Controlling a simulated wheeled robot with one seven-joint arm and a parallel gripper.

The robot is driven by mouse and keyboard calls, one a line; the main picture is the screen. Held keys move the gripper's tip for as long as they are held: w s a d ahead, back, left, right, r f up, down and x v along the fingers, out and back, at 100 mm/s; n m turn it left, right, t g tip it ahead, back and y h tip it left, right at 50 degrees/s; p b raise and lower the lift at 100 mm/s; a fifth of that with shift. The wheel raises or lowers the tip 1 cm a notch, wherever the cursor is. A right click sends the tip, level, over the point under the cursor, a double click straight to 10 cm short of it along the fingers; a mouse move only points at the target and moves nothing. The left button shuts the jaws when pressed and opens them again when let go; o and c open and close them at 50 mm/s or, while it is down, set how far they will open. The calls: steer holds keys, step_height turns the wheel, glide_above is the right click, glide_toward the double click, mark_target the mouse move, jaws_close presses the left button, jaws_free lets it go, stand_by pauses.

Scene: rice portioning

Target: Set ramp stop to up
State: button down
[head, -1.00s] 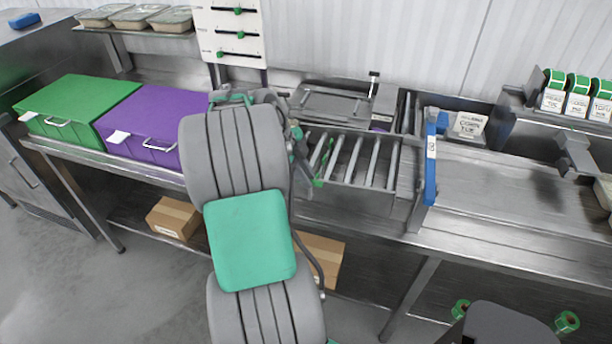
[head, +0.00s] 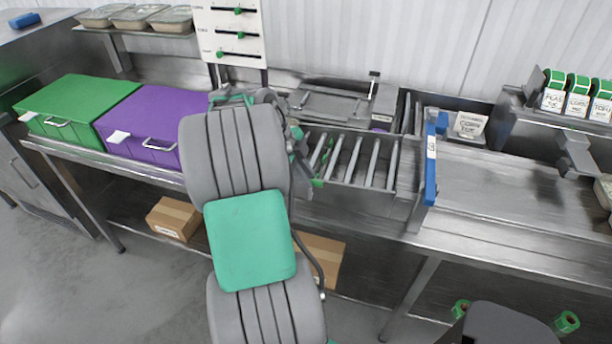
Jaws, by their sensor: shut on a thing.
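My arm rises in front of the bench and its end lies at the left end of a roller ramp (head: 362,160). My gripper (head: 316,171) is mostly hidden behind my own arm links, with dark and green parts showing beside the rollers. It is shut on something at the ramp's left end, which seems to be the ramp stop. The stop's shape and whether it is up or down cannot be made out. A blue upright bar (head: 431,178) with a white label stands at the ramp's right end, apart from my gripper.
A green box (head: 82,98) and a purple box (head: 165,112) stand on the bench at left. A slider panel (head: 212,18) stands behind. A metal scale-like unit (head: 335,104) sits behind the rollers. The steel surface (head: 500,190) at right is largely clear.

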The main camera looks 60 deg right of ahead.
steer(key=shift+r+p, duration=0.3)
steer(key=shift+r, duration=1.1)
steer(key=c, duration=1.4)
jaws_free()
steer(key=shift+o, duration=0.2)
steer(key=v, duration=0.7)
steer(key=shift+r+p, duration=0.35)
steer(key=shift+w+a, duration=0.1)
